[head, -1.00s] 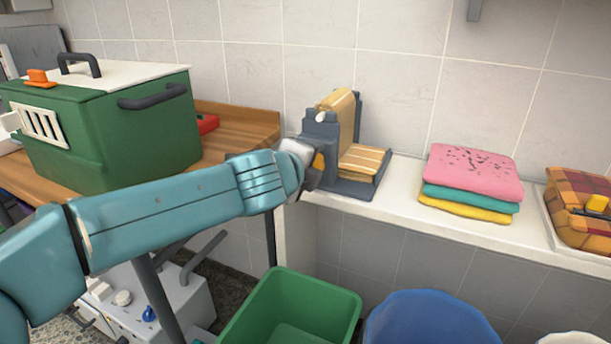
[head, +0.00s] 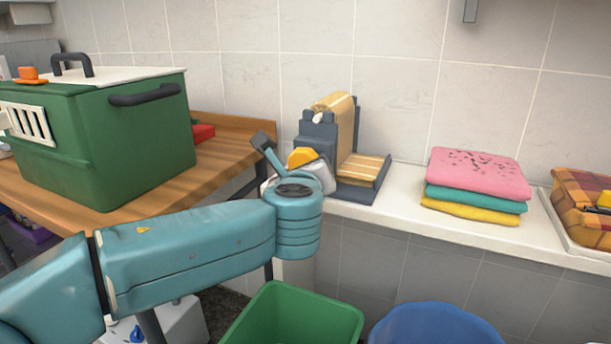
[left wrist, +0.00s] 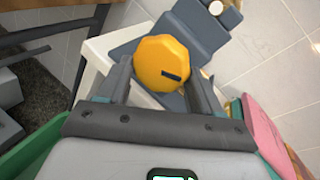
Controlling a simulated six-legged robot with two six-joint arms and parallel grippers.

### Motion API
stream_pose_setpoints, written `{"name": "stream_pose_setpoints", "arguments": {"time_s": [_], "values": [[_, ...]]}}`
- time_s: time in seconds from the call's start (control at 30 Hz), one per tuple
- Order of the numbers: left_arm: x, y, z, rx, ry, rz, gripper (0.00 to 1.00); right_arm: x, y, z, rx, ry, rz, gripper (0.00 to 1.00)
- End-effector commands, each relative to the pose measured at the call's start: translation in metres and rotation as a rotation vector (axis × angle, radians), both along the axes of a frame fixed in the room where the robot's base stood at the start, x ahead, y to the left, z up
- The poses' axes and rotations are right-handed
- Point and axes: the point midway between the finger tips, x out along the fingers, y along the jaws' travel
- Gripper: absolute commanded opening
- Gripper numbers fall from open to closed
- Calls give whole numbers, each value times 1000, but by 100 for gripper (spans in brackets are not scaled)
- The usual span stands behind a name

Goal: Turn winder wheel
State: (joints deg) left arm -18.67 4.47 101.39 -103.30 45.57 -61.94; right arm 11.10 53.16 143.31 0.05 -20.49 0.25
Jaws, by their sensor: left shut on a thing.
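The winder (head: 318,142) is a dark grey stand on the white ledge, with a tan striped towel over it and down onto its base. Its wheel is a yellow-orange knob (head: 302,156) at the winder's left front, partly behind my wrist. In the left wrist view the wheel (left wrist: 168,60) shows as a faceted disc with a dark slot mark near its lower edge. My left gripper (left wrist: 158,72) is shut on the wheel, one finger on each side. The fingers' contact is partly hidden in the head view. My right gripper is not in view.
A green kennel (head: 120,135) stands on the wooden table at left. Folded pink, teal and yellow towels (head: 475,180) lie right of the winder, then a plaid item (head: 585,210). A green bin (head: 290,315) and a blue tub (head: 435,325) stand below the ledge.

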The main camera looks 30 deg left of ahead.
Motion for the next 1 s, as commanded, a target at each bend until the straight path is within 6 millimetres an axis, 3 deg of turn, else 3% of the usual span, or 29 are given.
{"name": "stream_pose_setpoints", "arguments": {"time_s": [0.3, 0.83, 0.87, 0.9, 0.93, 1.0], "values": [[0, 0, -2, 114, 8, 1, 35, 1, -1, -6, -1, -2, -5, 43], [0, 0, -2, 136, 8, 1, 35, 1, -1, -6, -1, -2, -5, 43], [0, 0, -2, 136, 8, 1, 68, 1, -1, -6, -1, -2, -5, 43], [0, 0, -2, 135, 8, 1, 81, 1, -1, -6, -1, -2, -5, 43], [0, 0, -2, 135, 8, 1, 89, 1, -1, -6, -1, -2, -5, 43], [0, 0, -2, 135, 8, 0, 89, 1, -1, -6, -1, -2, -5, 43]]}}
